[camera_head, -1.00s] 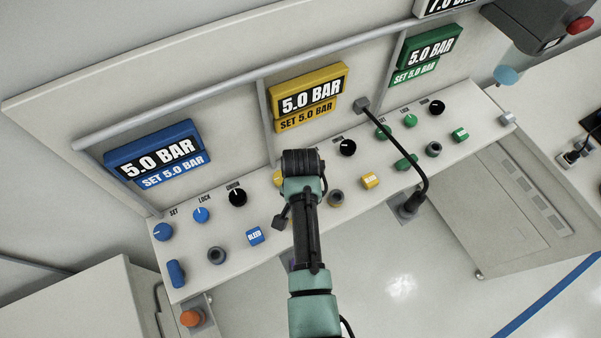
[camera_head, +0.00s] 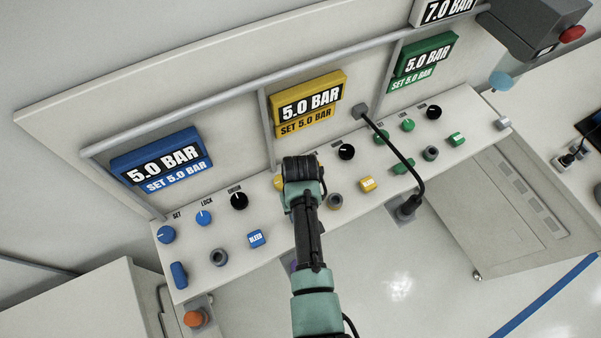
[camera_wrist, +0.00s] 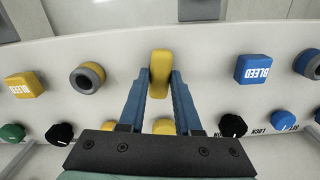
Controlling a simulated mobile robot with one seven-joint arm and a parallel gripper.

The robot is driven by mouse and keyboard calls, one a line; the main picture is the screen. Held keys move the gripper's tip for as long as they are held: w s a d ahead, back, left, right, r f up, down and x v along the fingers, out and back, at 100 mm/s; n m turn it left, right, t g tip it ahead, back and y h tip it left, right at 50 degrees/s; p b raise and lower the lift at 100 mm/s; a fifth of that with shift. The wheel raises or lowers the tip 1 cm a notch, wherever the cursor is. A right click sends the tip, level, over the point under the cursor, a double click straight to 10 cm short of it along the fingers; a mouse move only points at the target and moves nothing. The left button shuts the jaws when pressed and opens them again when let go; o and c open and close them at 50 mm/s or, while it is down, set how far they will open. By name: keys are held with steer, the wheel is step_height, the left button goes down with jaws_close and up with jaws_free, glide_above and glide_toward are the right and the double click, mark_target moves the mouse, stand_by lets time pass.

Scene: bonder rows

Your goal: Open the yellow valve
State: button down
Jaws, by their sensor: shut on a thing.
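The yellow valve (camera_wrist: 160,62) is an elongated rounded handle on the pale panel, at the top middle of the wrist view. Its long side runs in line with my fingers. My gripper (camera_wrist: 161,80) has its two blue fingers on either side of the handle and is shut on it. In the head view my own arm hides the valve and the fingers. The yellow display (camera_head: 310,105) above reads 5.0 BAR, set 5.0 BAR.
A yellow bleed button (camera_wrist: 24,86) and a grey-ringed yellow fitting (camera_wrist: 88,77) lie left of the valve in the wrist view. A blue bleed button (camera_wrist: 253,69) is to the right. A black cable (camera_head: 406,160) crosses the panel right of my arm.

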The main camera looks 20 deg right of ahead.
steer(key=shift+n, duration=0.9)
steer(key=c, duration=0.6)
jaws_free()
step_height(320, 180, up, 13)
steer(key=b, duration=0.1)
steer(key=shift+b, duration=0.35)
